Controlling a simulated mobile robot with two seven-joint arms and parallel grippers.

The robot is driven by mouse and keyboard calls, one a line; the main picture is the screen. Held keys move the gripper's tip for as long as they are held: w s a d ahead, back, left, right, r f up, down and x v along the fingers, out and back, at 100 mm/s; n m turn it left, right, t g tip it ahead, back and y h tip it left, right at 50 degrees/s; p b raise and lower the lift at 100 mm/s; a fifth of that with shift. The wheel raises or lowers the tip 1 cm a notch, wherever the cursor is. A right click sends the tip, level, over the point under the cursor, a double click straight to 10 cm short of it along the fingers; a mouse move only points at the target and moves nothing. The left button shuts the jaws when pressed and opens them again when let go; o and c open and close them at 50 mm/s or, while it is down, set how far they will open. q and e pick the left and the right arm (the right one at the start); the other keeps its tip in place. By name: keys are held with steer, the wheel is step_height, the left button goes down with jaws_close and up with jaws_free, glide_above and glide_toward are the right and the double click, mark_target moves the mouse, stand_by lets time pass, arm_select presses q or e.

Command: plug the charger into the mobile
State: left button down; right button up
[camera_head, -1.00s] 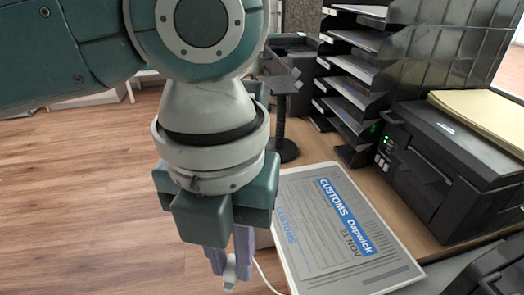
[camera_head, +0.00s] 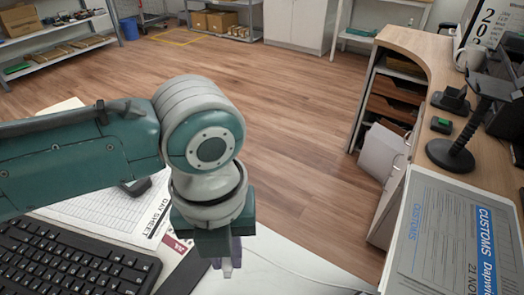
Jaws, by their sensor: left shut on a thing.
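My left gripper (camera_head: 228,264) points down over the white desk surface at the lower middle. Its pale violet fingers are shut on a small whitish thing that looks like the charger's plug (camera_head: 228,271), mostly hidden between them. A thin white charger cable (camera_head: 300,276) runs right from near the gripper across the white surface. I cannot make out the mobile for certain. A dark flat slab (camera_head: 186,274) lies left of the gripper, partly hidden; I cannot tell what it is. My right gripper is not in view.
A black keyboard (camera_head: 70,262) and a day sheet (camera_head: 105,212) lie left. At right, the wooden counter holds a black stand (camera_head: 452,152), a small device with a green screen (camera_head: 441,125) and a customs notice (camera_head: 445,240). Open floor lies beyond.

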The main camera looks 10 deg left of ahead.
mark_target(229, 273)
arm_select(q)
steer(key=shift+w+f+b, duration=0.1)
steer(key=shift+f+b, duration=0.4)
steer(key=shift+f, duration=0.05)
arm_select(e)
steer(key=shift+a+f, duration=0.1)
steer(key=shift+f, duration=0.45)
arm_select(q)
steer(key=shift+s+f+b, duration=0.2)
steer(key=shift+f+b, duration=1.6)
steer(key=shift+b, duration=0.1)
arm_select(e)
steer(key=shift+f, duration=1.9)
arm_select(q)
steer(key=shift+s+r+p, duration=0.15)
steer(key=shift+s+p, duration=0.1)
steer(key=shift+p, duration=0.2)
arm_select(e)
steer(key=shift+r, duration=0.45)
arm_select(q)
steer(key=shift+s+d, duration=0.2)
steer(key=shift+s, duration=0.15)
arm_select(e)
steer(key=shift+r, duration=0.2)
arm_select(q)
steer(key=shift+f, duration=0.2)
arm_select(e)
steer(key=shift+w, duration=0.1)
